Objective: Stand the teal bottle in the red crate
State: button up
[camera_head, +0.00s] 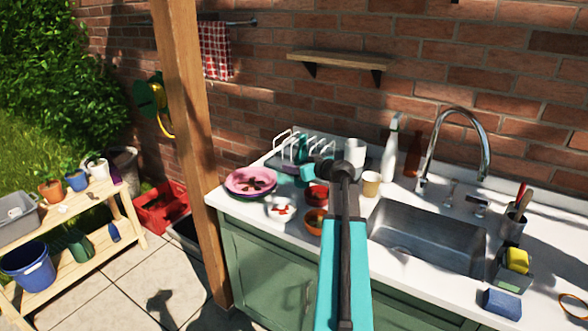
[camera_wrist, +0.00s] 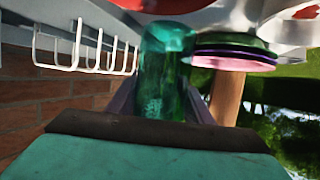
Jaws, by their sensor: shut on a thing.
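The teal bottle (camera_wrist: 165,75) is clear green-teal and sits between the two jaws of my gripper (camera_wrist: 162,105), which is shut on it. In the head view the bottle (camera_head: 301,149) shows in part beside the white dish rack, behind my gripper (camera_head: 307,168). I cannot tell whether its base touches the drainer. The red crate (camera_head: 152,221) stands low on the paving at the left, beyond the wooden post and far from my gripper. Its inside is partly shaded, and dark contents show in it.
Pink plates (camera_head: 251,181), several bowls and cups crowd the counter around my gripper. The dish rack (camera_wrist: 85,50) is close beside the bottle. A wooden post (camera_head: 190,130) rises between counter and crate. A potting shelf (camera_head: 92,205) stands left of the crate; paving in front is clear.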

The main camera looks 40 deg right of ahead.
jog(key=w, duration=0.1)
jog(key=w+d, duration=0.1)
jog(key=w, duration=0.1)
jog(key=shift+d+f+p, duration=0.15)
jog(key=shift+d+p, duration=0.15)
jog(key=shift+p, duration=0.05)
jog(key=shift+s, duration=0.1)
jog(key=shift+f+p, duration=0.75)
jog(key=shift+f, duration=1)
jog(key=shift+f+b, duration=0.15)
jog(key=shift+b, duration=0.2)
jog(key=o, duration=1.2)
jog(key=shift+r+p, duration=0.25)
jog(key=shift+p, duration=0.2)
jog(key=b+v, duration=0.3)
jog(key=v, duration=0.9)
